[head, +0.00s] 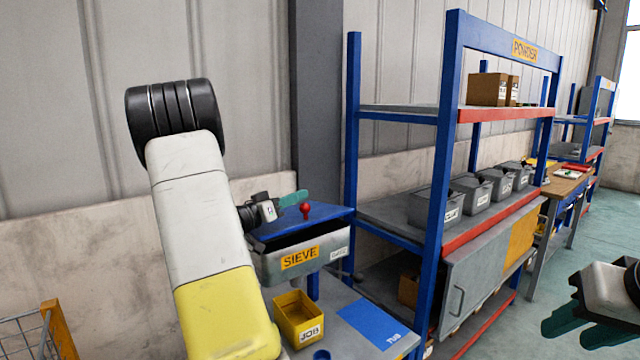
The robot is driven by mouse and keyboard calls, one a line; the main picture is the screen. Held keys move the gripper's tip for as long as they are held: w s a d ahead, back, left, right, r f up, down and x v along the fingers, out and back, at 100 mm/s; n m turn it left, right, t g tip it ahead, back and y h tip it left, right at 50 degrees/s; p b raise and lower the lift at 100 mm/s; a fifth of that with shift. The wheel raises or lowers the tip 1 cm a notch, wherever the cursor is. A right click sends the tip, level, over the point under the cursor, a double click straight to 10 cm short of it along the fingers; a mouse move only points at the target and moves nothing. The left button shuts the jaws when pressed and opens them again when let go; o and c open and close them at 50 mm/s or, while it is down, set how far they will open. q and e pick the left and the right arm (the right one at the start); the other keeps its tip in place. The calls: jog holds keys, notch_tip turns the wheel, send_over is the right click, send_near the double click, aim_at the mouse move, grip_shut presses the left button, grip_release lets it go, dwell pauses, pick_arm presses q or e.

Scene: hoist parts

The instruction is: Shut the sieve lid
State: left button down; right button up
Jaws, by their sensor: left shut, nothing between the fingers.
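The sieve (275,269) is a grey box with an orange SIEVE label, standing on a grey bench. Its blue lid (335,212) lies over the top and carries a red knob (305,209). A dark band shows between the lid's front edge and the box; I cannot tell whether the lid is fully down. My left gripper (300,198) is shut and empty, its teal fingers pointing right just above the lid, beside or behind the knob. Contact cannot be made out. My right gripper (571,332) is at the lower right, far from the sieve, its teal fingers apart.
A yellow JOB box (297,318) and a blue mat (366,324) are on the bench (338,296) below the sieve. A blue rack (452,140) with grey bins (436,209) stands close on the right. A wire crate (30,335) is at the lower left.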

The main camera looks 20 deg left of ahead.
pick_arm(q)
jog(key=shift+s+d+f, duration=0.1)
jog(key=shift+d+f, duration=0.2)
jog(key=shift+f, duration=0.2)
jog(key=shift+s+d+f, duration=0.1)
jog(key=shift+d+f, duration=0.15)
jog(key=shift+f, duration=0.25)
jog(key=shift+a, duration=0.1)
